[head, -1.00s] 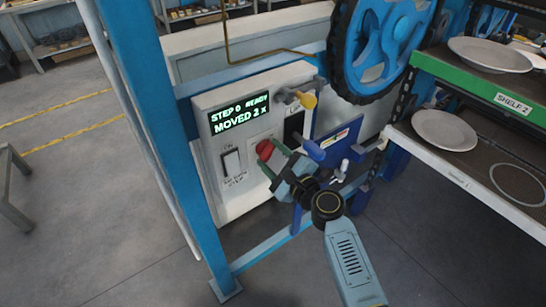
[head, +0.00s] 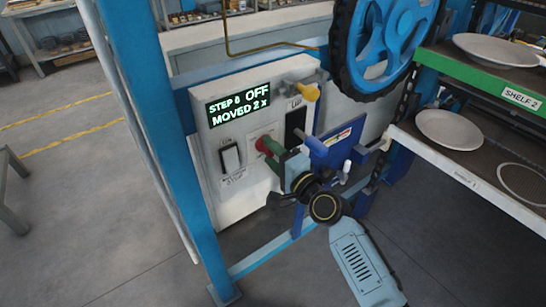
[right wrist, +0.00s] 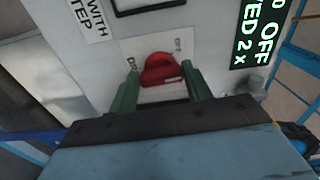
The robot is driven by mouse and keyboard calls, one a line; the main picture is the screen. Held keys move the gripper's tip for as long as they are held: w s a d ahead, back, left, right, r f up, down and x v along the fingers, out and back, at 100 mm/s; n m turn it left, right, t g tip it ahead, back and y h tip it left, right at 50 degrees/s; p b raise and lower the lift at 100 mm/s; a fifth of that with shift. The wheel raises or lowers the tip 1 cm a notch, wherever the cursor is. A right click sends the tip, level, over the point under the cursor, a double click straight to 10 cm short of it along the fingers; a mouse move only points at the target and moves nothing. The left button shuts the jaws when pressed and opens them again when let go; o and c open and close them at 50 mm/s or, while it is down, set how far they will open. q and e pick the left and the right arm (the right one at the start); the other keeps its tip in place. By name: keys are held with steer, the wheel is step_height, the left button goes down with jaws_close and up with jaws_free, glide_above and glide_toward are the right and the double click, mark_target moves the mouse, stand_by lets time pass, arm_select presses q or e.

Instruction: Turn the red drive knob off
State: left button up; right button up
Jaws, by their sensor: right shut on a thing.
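The red drive knob (head: 265,143) sits on the front of the white control box (head: 239,202). In the right wrist view the red knob (right wrist: 160,70) lies between the two green fingers of my right gripper (right wrist: 160,82), turned sideways to the fingers' line. My right gripper (head: 272,155) is shut on the knob at the panel. The display (head: 239,104) above reads "STEP 0 OFF" and "MOVED 2 x". My left gripper is not in the head view.
A yellow-ended lever (head: 310,93) and a blue bracket (head: 330,143) are close by on the right. A shelf with white plates (head: 448,129) stands at right. A blue post (head: 165,150) stands at left.

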steer(key=n, duration=0.3)
steer(key=shift+f+n, duration=0.15)
steer(key=shift+n, duration=0.25)
steer(key=n, duration=0.4)
steer(key=shift+d+f, duration=0.1)
steer(key=shift+n, duration=0.4)
steer(key=o, duration=1)
